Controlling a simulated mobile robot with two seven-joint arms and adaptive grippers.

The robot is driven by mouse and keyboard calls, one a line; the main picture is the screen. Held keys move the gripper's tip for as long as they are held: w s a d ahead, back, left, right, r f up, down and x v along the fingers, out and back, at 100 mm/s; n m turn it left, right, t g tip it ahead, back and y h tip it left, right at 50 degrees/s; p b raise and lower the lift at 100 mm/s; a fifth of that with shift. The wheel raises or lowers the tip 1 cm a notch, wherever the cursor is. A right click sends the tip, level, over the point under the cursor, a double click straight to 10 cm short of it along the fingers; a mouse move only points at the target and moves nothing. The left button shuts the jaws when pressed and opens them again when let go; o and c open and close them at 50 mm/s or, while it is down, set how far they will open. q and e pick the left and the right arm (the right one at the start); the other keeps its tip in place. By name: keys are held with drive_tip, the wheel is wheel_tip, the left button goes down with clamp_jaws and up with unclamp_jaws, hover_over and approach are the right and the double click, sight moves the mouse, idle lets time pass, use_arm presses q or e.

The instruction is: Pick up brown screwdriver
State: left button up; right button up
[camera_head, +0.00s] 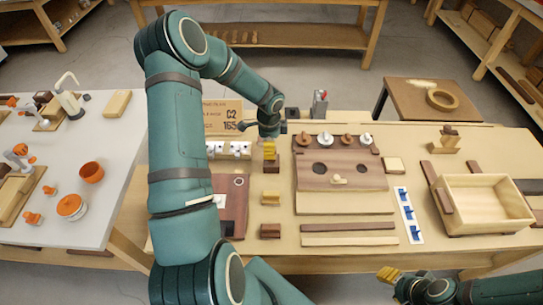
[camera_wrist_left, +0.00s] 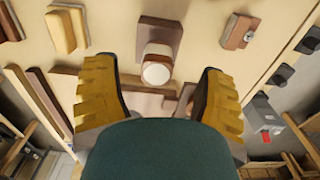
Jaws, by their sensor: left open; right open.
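I cannot make out a brown screwdriver for certain in either view. My left gripper (camera_head: 270,151) hangs over the middle of the bench, left of the brown panel. In the left wrist view its yellow fingers (camera_wrist_left: 157,78) are spread apart with nothing held between them. A brown block with a round white-topped piece (camera_wrist_left: 157,70) shows between the fingers; I cannot tell its distance or whether it is part of a tool. My right gripper (camera_head: 389,274) is low at the bench's front edge, open and empty, away from the objects.
A brown panel (camera_head: 340,177) with knobs and holes stands right of my left gripper. Small wooden blocks (camera_head: 270,198) lie left of it. A white strip with blue pieces (camera_head: 409,214) and an open wooden box (camera_head: 486,204) lie further right. Orange cups (camera_head: 91,172) stand on the left table.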

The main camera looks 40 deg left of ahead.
use_arm(q)
drive_tip(key=f, duration=0.4)
drive_tip(key=shift+w+d+f, duration=0.2)
drive_tip(key=shift+d+f, duration=0.05)
drive_tip(key=shift+d, duration=0.1)
drive_tip(key=c, duration=1.1)
drive_tip(key=shift+o, duration=0.2)
wheel_tip(320, 180, up, 10)
drive_tip(key=shift+r+p, duration=0.1)
drive_tip(key=shift+p, duration=0.2)
